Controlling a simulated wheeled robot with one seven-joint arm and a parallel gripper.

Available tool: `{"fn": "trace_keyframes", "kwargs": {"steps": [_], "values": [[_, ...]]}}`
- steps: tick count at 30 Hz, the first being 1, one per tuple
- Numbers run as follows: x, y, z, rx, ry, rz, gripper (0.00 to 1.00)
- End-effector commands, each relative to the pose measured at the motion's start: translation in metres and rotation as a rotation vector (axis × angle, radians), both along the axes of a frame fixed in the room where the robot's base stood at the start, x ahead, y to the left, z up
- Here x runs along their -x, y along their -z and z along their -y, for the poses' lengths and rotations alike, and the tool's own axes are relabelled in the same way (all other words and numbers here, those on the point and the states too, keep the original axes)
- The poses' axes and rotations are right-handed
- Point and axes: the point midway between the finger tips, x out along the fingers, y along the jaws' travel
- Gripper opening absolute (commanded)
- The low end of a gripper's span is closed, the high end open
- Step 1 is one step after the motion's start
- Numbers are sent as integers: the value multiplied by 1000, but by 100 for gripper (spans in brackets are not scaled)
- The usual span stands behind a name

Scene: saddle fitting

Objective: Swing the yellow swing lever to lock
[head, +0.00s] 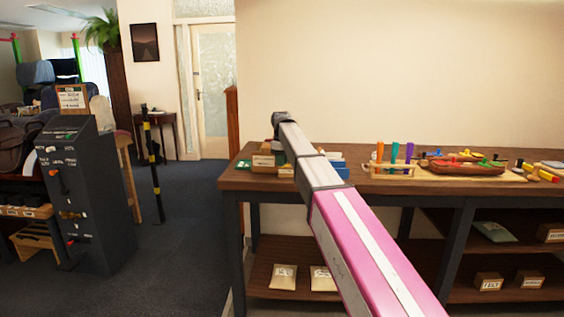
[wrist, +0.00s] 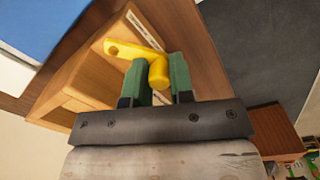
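The yellow swing lever (wrist: 128,50) shows in the wrist view on a light wooden block (wrist: 85,75). It has a flat arm with a round hole at its left end and a rounded handle at its right end. My gripper (wrist: 164,80) has two green fingers, one on each side of the handle. The handle fills the gap and the fingers appear closed on it. The lever's pivot is not clearly visible. In the head view my arm reaches over the bench's left end, and I cannot make out the lever or the fingers there.
The wooden bench (head: 355,184) carries small boxes (head: 264,161) at its left end. A rack of coloured handles (head: 390,168) and a tray of parts (head: 465,169) stand further right.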

Motion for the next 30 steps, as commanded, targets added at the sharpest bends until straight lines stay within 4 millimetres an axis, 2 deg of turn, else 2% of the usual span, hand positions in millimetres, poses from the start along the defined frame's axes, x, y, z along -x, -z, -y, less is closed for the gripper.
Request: {"fn": "trace_keyframes", "kwargs": {"steps": [11,30], "values": [[-2,0,-1,1,44,0,0],[-20,0,-9,1,446,0,0]]}}
